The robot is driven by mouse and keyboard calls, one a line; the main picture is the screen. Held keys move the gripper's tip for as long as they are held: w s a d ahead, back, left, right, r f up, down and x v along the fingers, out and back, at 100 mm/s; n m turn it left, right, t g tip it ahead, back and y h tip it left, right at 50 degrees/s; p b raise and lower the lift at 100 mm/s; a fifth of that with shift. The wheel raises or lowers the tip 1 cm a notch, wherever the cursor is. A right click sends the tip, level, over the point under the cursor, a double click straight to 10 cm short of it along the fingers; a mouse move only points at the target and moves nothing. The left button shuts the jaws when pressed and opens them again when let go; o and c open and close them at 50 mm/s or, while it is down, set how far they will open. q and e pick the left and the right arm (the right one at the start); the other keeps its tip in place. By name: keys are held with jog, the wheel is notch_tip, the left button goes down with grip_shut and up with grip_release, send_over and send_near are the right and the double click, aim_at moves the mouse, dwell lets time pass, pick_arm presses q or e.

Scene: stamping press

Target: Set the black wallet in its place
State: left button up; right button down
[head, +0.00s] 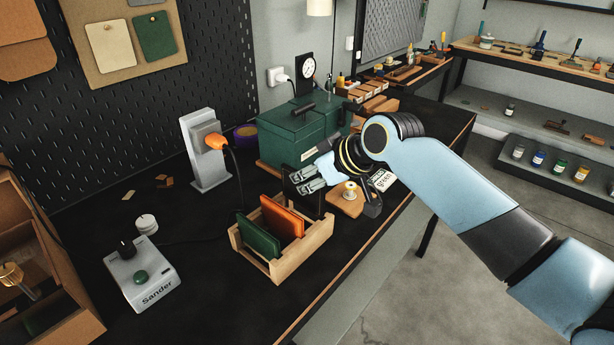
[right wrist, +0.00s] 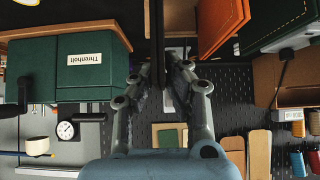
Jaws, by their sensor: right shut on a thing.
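My right gripper (head: 299,181) is shut on the black wallet, a thin dark panel (right wrist: 157,45) seen edge-on between the fingers in the right wrist view. The gripper is above the bench, behind and a little right of a wooden rack (head: 308,255). The rack holds a green wallet (head: 258,239) at its left and an orange wallet (head: 283,217) beside it, both upright. The right part of the rack looks empty. My left gripper is not in view.
A green press (head: 290,139) stands behind the gripper. A wooden block with a knob (head: 347,200) lies to its right. A grey stand with an orange plug (head: 205,150) and a sander control box (head: 142,275) are left.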

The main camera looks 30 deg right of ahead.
aim_at(295, 200)
jog(key=shift+f+b, duration=1.3)
jog(key=shift+f, duration=0.85)
jog(key=c, duration=1.3)
grip_release()
jog(key=v, duration=1.2)
jog(key=shift+f, duration=0.1)
